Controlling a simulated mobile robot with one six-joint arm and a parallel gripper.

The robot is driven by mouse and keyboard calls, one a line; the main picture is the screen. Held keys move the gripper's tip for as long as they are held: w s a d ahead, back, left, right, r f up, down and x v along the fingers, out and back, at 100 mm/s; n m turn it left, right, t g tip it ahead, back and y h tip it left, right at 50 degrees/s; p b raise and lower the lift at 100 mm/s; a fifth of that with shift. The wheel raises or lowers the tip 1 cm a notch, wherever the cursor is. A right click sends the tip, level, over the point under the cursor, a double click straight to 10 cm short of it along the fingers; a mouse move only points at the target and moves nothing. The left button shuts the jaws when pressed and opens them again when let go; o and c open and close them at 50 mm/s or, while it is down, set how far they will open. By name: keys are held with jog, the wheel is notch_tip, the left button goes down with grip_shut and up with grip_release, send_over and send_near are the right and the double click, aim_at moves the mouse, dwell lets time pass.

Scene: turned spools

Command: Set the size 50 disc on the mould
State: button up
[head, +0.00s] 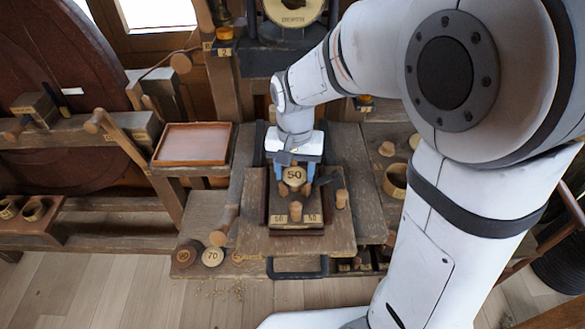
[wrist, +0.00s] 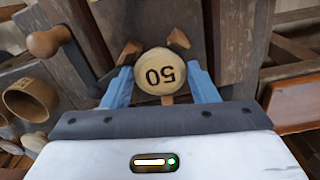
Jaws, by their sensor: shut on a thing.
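The size 50 disc (head: 294,174) is a pale round of wood with a dark "50" on its face. It also shows in the wrist view (wrist: 160,70), with the number upside down. My gripper (head: 295,181) has its two blue fingers on either side of the disc and is shut on it. The disc is over a dark plate with wooden pegs (head: 296,211) and a label strip at its front edge, which looks like the mould (head: 312,221). I cannot tell whether the disc touches it. Wooden pegs also show beside the disc in the wrist view (wrist: 130,50).
A disc marked 70 (head: 213,256) and a darker disc (head: 186,254) lie at the bench's front left. A shallow reddish tray (head: 193,143) stands to the left. A peg (head: 342,198) stands right of the plate. A wooden ring (head: 395,181) lies further right.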

aim_at(295, 176)
jog(key=shift+f+b, duration=0.3)
jog(key=o, duration=0.9)
jog(key=shift+o, duration=0.2)
jog(key=shift+r, duration=0.1)
notch_tip(295, 176, up, 12)
jog(key=r, duration=0.1)
jog(key=s+d+f+n+t, duration=0.2)
jog(key=s+d+f, duration=0.3)
jog(key=s+d, duration=0.7)
jog(key=shift+s+f+t, duration=0.2)
jog(key=shift+t, duration=0.3)
